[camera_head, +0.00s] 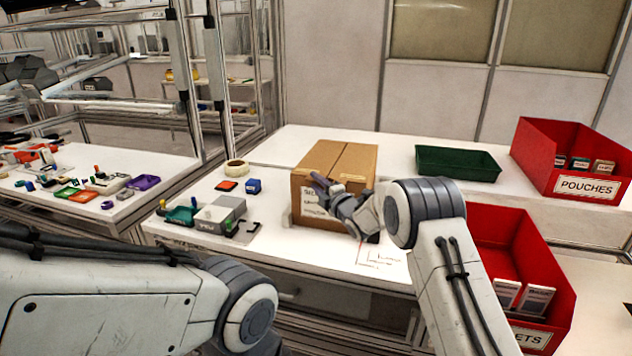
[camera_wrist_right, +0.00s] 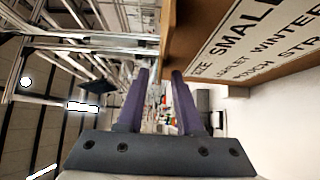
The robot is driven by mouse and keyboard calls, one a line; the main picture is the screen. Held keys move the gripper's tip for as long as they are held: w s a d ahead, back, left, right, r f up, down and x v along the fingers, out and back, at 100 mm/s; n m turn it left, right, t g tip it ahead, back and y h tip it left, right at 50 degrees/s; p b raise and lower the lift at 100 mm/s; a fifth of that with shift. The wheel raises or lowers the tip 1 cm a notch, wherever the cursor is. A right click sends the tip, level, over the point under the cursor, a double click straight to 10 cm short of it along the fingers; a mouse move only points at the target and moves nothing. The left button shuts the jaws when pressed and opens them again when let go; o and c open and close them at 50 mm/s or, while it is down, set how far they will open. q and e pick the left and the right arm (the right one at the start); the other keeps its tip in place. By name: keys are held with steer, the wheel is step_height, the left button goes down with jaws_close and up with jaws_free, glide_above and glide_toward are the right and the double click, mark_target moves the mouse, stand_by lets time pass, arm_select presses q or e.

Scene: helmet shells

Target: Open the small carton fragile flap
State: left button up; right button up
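A brown cardboard carton (camera_head: 340,160) stands on the white table in the head view, its top panels lying flat with a seam between them. Its printed label side shows large in the right wrist view (camera_wrist_right: 245,45), with the words "SIZE SMALL". My right gripper (camera_head: 318,185) is in front of the carton's front face, near its upper left. In the right wrist view the two purple fingers (camera_wrist_right: 160,85) stand apart with nothing between them, beside the carton's edge. Contact cannot be told. My left arm shows at lower left; its gripper is out of view.
A green tray (camera_head: 458,163) and a red bin marked POUCHES (camera_head: 585,187) stand to the right. Another red bin (camera_head: 530,333) is at lower right. A grey device (camera_head: 218,214), a blue block (camera_head: 254,186) and a tape roll (camera_head: 236,168) lie left of the carton.

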steer(key=shift+w+a, duration=0.1)
steer(key=shift+w, duration=0.1)
jaws_close()
stand_by(1.4)
